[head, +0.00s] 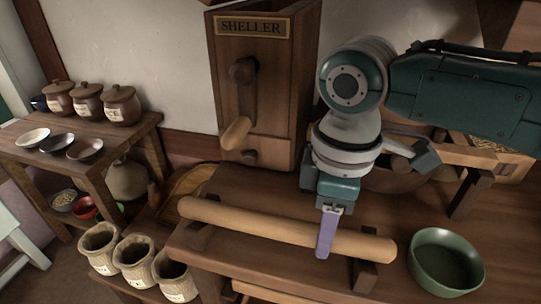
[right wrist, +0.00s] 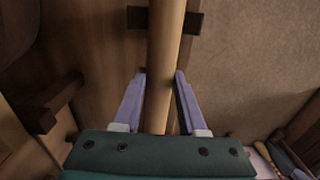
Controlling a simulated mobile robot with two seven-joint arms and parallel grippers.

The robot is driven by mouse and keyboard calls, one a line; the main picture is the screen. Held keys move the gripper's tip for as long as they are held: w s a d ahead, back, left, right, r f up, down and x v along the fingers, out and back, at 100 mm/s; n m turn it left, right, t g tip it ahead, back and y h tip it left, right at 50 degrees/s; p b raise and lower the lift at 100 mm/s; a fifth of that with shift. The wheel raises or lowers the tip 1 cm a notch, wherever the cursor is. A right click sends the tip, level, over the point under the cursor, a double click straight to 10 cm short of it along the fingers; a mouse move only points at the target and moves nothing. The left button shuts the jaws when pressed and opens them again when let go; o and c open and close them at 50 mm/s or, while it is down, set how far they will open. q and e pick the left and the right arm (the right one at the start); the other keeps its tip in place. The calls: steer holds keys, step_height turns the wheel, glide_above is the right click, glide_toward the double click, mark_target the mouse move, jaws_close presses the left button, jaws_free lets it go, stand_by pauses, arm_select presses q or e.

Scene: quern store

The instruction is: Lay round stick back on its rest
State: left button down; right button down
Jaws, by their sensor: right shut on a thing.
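The round stick (head: 270,228), a long pale wooden rod, lies across the front of the wooden bench in the head view. My right gripper (head: 326,236) comes down from above and is shut on the stick, right of its middle. In the right wrist view the stick (right wrist: 167,50) runs between the two purple fingers of my right gripper (right wrist: 160,76). A dark block of the rest (head: 364,278) shows under the stick's right end. A rest block (right wrist: 136,18) also shows in the wrist view. I cannot tell whether stick and blocks touch. My left gripper is out of view.
A green bowl (head: 446,262) stands right of the stick. The wooden sheller (head: 262,90) with its crank stands behind. Several woven sacks (head: 134,256) are at lower left, and a side table (head: 30,158) holds lidded jars and small dishes.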

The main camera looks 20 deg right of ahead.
steer(key=shift+c, duration=1.9)
jaws_free()
step_height(320, 180, up, 10)
steer(key=p, duration=0.3)
steer(key=s+a+r+m+t+y+p, duration=0.2)
steer(key=s+a+r+m+y+p, duration=0.1)
steer(key=s+a+r+p, duration=0.55)
steer(key=s+d+r+m+t+h+p, duration=0.25)
steer(key=s+d+r+m+p, duration=0.4)
steer(key=s+d+p, duration=0.35)
step_height(320, 180, up, 38)
steer(key=w+p, duration=0.1)
steer(key=p, duration=3.6)
steer(key=shift+w+d+g+p, duration=0.15)
steer(key=shift+w+g+p, duration=0.1)
steer(key=shift+g+p, duration=0.2)
